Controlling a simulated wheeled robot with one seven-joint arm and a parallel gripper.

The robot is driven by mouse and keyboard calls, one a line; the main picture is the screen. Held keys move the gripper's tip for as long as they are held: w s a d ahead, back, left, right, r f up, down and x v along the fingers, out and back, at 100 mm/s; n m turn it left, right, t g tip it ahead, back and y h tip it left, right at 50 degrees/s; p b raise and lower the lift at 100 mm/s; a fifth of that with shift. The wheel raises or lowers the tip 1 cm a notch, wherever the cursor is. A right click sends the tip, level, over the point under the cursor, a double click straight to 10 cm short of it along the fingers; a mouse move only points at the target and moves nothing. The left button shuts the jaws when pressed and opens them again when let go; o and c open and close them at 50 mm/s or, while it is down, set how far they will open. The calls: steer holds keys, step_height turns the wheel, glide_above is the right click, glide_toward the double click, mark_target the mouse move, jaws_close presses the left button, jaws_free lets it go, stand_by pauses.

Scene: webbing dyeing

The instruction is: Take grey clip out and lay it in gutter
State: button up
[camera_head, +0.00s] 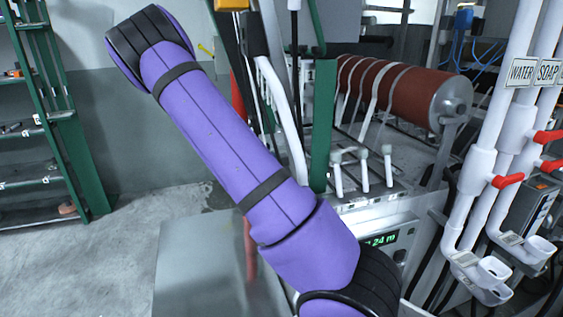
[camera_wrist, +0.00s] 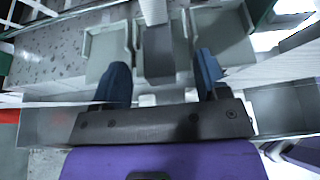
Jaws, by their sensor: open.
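My gripper (camera_wrist: 161,78) shows in the wrist view with its two dark blue fingers spread apart and nothing seen held between them. Beyond and between the fingers is a dark grey channel (camera_wrist: 165,50), flanked by a paler grey open tray (camera_wrist: 105,48) on the left and another grey tray (camera_wrist: 225,33) on the right. I cannot tell which of these is the gutter. I cannot make out the grey clip in either view. In the head view my purple arm hides part of the machine, and my gripper does not show.
A machine with a red-brown roller (camera_head: 400,92) wrapped in pale straps stands behind my arm. A control panel with a green display (camera_head: 380,240) is at its front. White pipes (camera_head: 485,160) with red handles stand at right. A green shelf (camera_head: 58,120) is at left, with clear floor beside it.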

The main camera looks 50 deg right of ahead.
mark_target(285, 155)
steer(key=shift+x, duration=2.8)
steer(key=shift+w+d+r, duration=0.1)
steer(key=shift+d+r, duration=0.05)
steer(key=c, duration=1)
steer(key=shift+r, duration=0.2)
steer(key=shift+r, duration=0.65)
steer(key=shift+w+a+r, duration=0.1)
steer(key=shift+a+r, duration=0.05)
steer(key=shift+r, duration=0.35)
steer(key=shift+w+a+r, duration=0.1)
steer(key=shift+a+r, duration=0.05)
steer(key=shift+r, duration=0.35)
steer(key=w+a, duration=0.3)
steer(key=a, duration=0.2)
steer(key=w+a, duration=0.3)
steer(key=a, duration=0.2)
steer(key=w+a, duration=0.3)
steer(key=a, duration=0.1)
steer(key=shift+a+f, duration=0.1)
steer(key=shift+a, duration=0.3)
